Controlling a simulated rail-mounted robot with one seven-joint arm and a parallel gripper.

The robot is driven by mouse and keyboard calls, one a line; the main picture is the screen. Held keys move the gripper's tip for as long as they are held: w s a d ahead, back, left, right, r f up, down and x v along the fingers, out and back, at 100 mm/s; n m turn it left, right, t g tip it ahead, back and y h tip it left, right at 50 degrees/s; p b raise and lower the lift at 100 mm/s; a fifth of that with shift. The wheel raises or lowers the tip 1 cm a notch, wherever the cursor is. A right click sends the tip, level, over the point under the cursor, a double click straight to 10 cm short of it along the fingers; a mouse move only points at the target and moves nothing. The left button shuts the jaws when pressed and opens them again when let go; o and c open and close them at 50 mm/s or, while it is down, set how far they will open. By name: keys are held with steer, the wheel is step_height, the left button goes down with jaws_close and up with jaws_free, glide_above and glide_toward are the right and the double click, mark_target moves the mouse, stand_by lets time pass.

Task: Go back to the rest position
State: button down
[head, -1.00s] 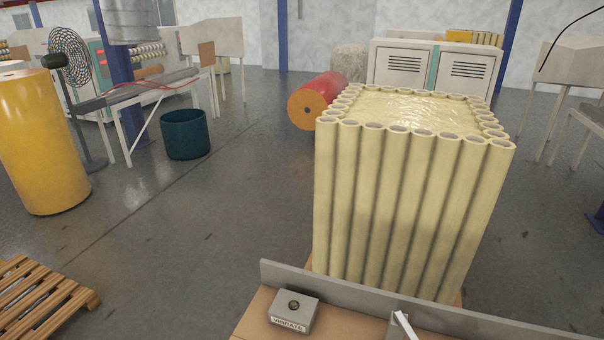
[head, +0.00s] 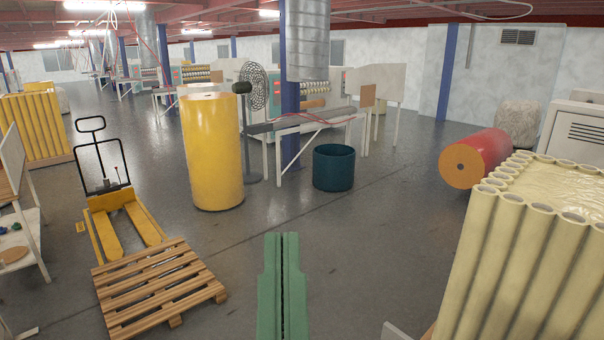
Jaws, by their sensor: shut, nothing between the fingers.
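My gripper (head: 282,240) shows at the bottom middle of the head view as two long green fingers side by side, pointing away from me. They are shut, with only a thin dark line between them and nothing held. It is over open floor, apart from everything around it. The stack of cream tubes (head: 520,250) stands to its right. The wooden pallet (head: 155,285) lies on the floor to its left.
A yellow pallet jack (head: 110,205) stands behind the pallet. A workbench (head: 25,225) is at the left edge. The middle floor is clear.

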step_height(320, 180, up, 15)
steer(key=p, duration=1)
steer(key=shift+f+p, duration=0.15)
steer(key=shift+p, duration=0.25)
